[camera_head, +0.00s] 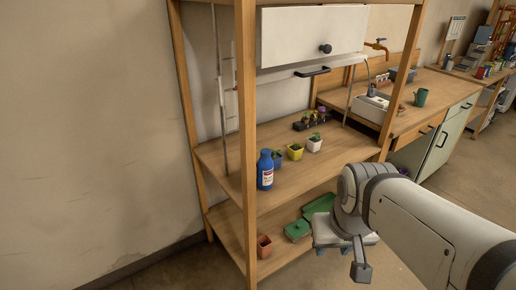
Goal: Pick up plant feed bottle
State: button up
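A blue bottle (265,170) with a white and red label stands upright at the left front of the wooden shelf's middle board, just right of the front post. It looks like the plant feed bottle. My gripper (345,262) is at the lower middle right, in front of the shelf and lower than the bottle, well apart from it. One finger shows clearly, pointing down; the other is not clear, so its opening cannot be judged. I see nothing held in it.
Small potted plants, one in a yellow pot (295,152) and one in a white pot (314,143), stand right of the bottle. A wooden front post (247,130) rises close left of it. A terracotta pot (264,246) and green containers (297,230) sit on the lower board.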

aim_at(266, 166)
jog(key=z, duration=0.1)
jog(key=i, duration=0.95)
jog(key=u, duration=0.05)
